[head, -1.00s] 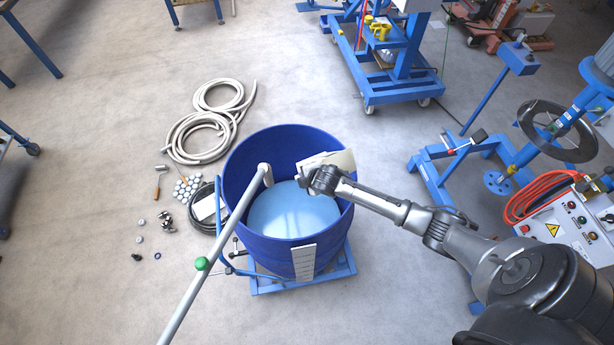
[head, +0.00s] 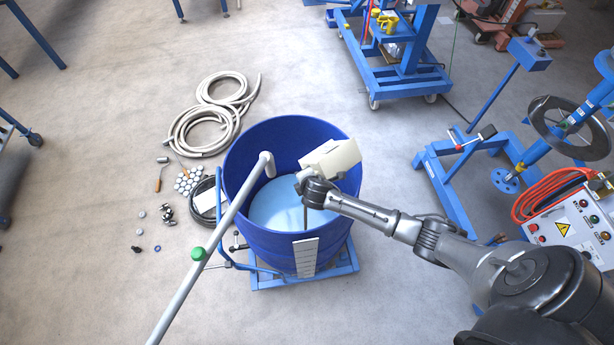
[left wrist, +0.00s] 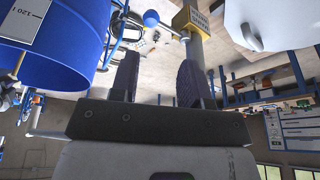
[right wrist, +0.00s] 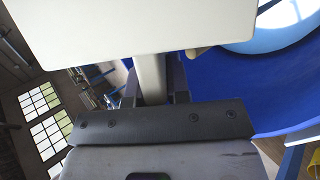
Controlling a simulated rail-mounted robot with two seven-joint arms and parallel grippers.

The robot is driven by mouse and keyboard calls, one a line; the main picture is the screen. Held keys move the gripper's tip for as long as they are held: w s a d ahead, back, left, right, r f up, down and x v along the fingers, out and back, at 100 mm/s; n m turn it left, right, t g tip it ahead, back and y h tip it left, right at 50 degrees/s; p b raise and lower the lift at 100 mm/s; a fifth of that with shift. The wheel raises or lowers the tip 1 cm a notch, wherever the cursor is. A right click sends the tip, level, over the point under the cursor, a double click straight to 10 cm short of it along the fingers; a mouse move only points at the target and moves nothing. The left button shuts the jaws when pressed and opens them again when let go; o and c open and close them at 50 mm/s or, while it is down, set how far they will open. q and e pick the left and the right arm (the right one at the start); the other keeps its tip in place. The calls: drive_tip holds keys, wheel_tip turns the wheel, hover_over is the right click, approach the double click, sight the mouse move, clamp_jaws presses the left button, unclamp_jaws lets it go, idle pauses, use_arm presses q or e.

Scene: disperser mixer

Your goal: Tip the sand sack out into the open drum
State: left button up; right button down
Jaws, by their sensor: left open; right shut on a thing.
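The cream sand sack (head: 332,158) is over the right part of the open blue drum (head: 240,150), tilted. My right gripper (head: 308,185) is shut on it, at the drum's right side. In the right wrist view the sack (right wrist: 140,25) fills the top, with a narrow part between the fingers (right wrist: 152,85). A thin brown streak (head: 305,218) shows below the gripper, against the pale blue contents (head: 278,205). The sack's mouth is not clearly visible. My left gripper (left wrist: 157,78) is open and empty; the drum (left wrist: 65,45) is at upper left in its view.
Coiled hoses (head: 205,125) and small parts lie on the floor at left. A blue wheeled frame (head: 400,85) stands behind, and a control box (head: 575,225) at right.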

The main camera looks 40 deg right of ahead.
drive_tip(key=a+f+n+h+b, duration=0.1)
drive_tip(key=h, duration=0.1)
drive_tip(key=a+f+n+h+b, duration=0.1)
drive_tip(key=f+n+t+h+b, duration=0.1)
drive_tip(key=f+h+b, duration=0.1)
drive_tip(key=shift+w+a+h, duration=0.15)
drive_tip(key=shift+a+h, duration=0.15)
drive_tip(key=shift+a, duration=0.1)
idle(0.3)
idle(0.5)
idle(0.8)
idle(0.6)
